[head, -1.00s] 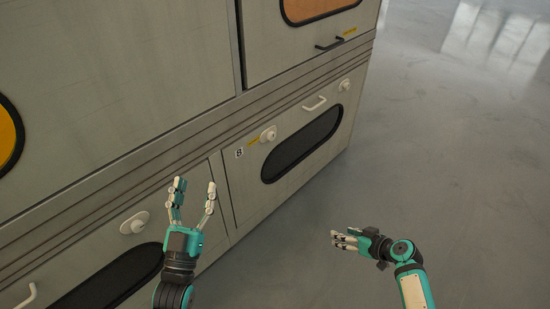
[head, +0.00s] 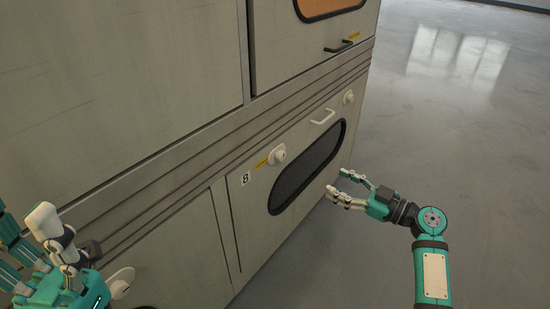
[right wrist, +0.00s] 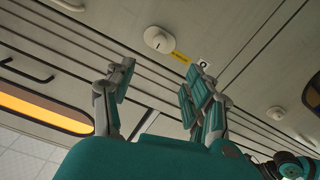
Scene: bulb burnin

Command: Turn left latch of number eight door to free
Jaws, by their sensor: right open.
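The number eight door (head: 237,228) is the lower right door, marked by an 8 label (head: 245,179). Its left latch (head: 278,155), a white round knob on a pale plate, sits beside a yellow tag above the dark window. The latch also shows in the right wrist view (right wrist: 159,40), beyond my fingers. My right gripper (head: 336,182) is open and empty, right of the window and apart from the latch. It also shows open in the right wrist view (right wrist: 158,82). My left gripper (head: 22,225) is at the lower left edge, partly cut off, with its fingers spread.
The door has a white handle (head: 322,117) and a right latch (head: 348,97). A black handle (head: 338,47) juts from the door above. Another latch (head: 121,282) is near my left gripper. Open floor (head: 480,180) lies to the right.

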